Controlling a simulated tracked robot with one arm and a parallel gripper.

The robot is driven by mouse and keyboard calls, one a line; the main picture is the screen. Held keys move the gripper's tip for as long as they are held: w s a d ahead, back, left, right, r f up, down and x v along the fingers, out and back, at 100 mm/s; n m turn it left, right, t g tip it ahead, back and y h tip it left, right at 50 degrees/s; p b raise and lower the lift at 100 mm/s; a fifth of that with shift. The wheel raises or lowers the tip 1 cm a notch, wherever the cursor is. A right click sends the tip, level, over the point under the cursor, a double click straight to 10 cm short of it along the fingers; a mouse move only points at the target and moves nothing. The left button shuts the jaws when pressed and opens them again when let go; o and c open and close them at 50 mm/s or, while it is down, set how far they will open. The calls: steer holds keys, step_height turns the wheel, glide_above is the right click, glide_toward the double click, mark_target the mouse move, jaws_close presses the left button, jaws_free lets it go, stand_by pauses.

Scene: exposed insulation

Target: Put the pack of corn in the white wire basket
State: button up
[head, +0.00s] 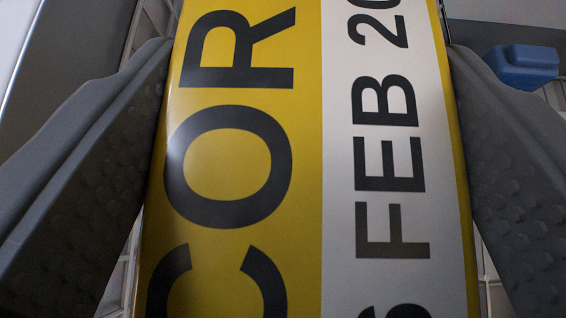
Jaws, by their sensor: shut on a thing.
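The pack of corn (300,170) fills the middle of the head view, very close to the camera. It is yellow with a white band, and large black letters run along it, reading "COR" and "FEB 20". My gripper (308,60) is shut on the pack, with one dark grey finger against its left side and one against its right side. White wire bars (128,262) show in narrow gaps beside the pack, possibly the white wire basket. The pack hides most of what lies behind it, so I cannot tell whether it is inside or above the basket.
A blue object (524,66) lies at the upper right, behind the right finger. A grey panel or edge (62,60) runs along the upper left. A pale surface (505,10) shows at the top right. Free room is hard to judge.

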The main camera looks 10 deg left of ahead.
steer(key=shift+w+a+f+b, duration=0.15)
steer(key=shift+w+a, duration=0.05)
steer(key=shift+w, duration=0.25)
steer(key=shift+w+a+f+b, duration=0.15)
steer(key=shift+w, duration=0.25)
steer(key=shift+f, duration=0.35)
step_height(320, 180, down, 9)
steer(key=b, duration=0.3)
steer(key=shift+f+b, duration=0.55)
steer(key=shift+f, duration=0.05)
steer(key=shift+w, duration=0.1)
steer(key=o, duration=1.3)
steer(key=shift+r, duration=0.1)
